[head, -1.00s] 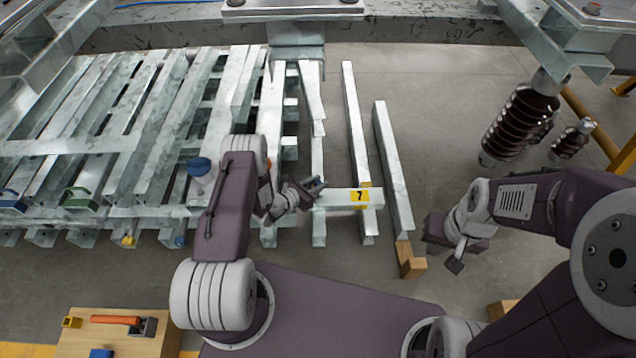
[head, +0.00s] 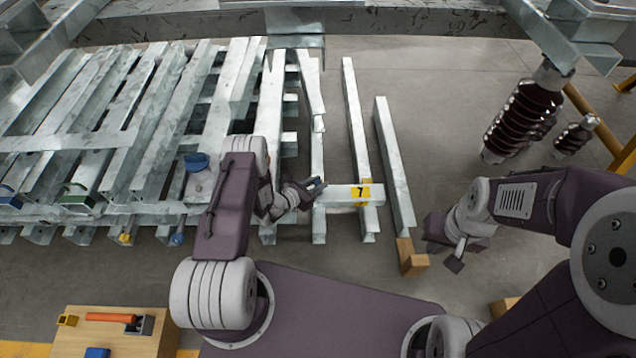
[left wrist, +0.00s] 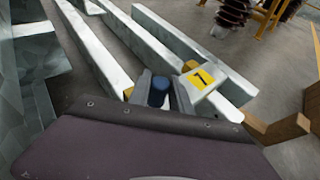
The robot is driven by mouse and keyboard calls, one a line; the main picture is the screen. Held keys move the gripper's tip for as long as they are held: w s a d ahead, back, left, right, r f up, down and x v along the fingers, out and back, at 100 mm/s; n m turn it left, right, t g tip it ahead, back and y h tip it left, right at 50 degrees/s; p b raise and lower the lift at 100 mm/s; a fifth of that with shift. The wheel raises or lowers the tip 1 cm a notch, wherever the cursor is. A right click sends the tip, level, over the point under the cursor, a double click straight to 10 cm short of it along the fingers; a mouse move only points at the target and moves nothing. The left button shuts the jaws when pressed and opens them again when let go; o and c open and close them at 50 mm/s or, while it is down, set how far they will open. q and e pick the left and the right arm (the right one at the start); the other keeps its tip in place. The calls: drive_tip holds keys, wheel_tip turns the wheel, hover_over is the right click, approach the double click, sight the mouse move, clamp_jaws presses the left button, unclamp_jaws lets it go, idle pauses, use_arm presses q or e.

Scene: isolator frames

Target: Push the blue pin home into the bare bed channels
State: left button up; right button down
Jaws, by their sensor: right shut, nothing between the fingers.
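My left gripper (head: 314,185) is at the near end of the steel channels, beside the left end of the short cross piece with the yellow 7 label (head: 360,191). In the left wrist view a dark blue pin (left wrist: 158,91) sits between the grey fingers, which appear closed on it; its lower end is hidden. The cross piece's label (left wrist: 202,78) shows just right of the fingers. The bed of galvanised channels (head: 110,140) lies left of the gripper, partly hidden by my left arm. My right gripper (head: 455,257) is shut and empty, over the floor at right.
Two long loose rails (head: 357,130) and (head: 393,165) lie right of the bed; a wooden block (head: 411,258) is at the nearer end. A wooden box (head: 110,345) with an orange-handled tool stands lower left. Brown insulators (head: 525,120) hang at upper right.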

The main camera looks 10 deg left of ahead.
use_arm(q)
drive_tip(key=o, duration=0.5)
wheel_tip(320, 180, up, 5)
drive_tip(key=p, duration=0.4)
drive_tip(key=s+d+r+p, duration=0.3)
drive_tip(key=d+r+p, duration=0.3)
drive_tip(key=d, duration=0.5)
drive_tip(key=shift+d, duration=0.2)
